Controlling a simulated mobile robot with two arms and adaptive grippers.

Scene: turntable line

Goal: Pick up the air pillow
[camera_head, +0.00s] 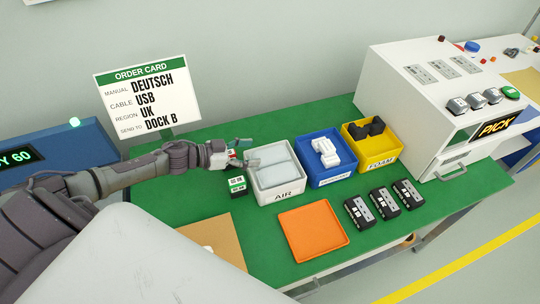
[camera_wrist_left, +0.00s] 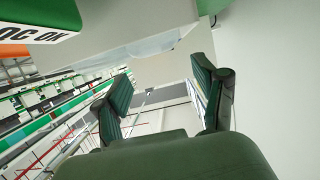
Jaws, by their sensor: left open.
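The air pillows (camera_head: 279,174) are pale and translucent, and lie in the white bin labelled AIR (camera_head: 283,194) on the green table. My left gripper (camera_head: 246,153) is at the bin's back left, its open fingers at about the rim and apart from the pillows as far as I can tell. In the left wrist view the left gripper (camera_wrist_left: 162,92) has its two dark green fingers spread with nothing between them. A pale bin wall (camera_wrist_left: 190,45) and a translucent patch, perhaps a pillow (camera_wrist_left: 152,46), show beyond the fingertips. My right gripper is not in view.
A small green-and-black box (camera_head: 237,186) stands just left of the bin. A blue bin (camera_head: 331,177) and a yellow FOAM bin (camera_head: 379,160) stand to its right. An orange tray (camera_head: 313,232) and several black devices (camera_head: 384,203) lie in front. An order card (camera_head: 148,95) stands behind.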

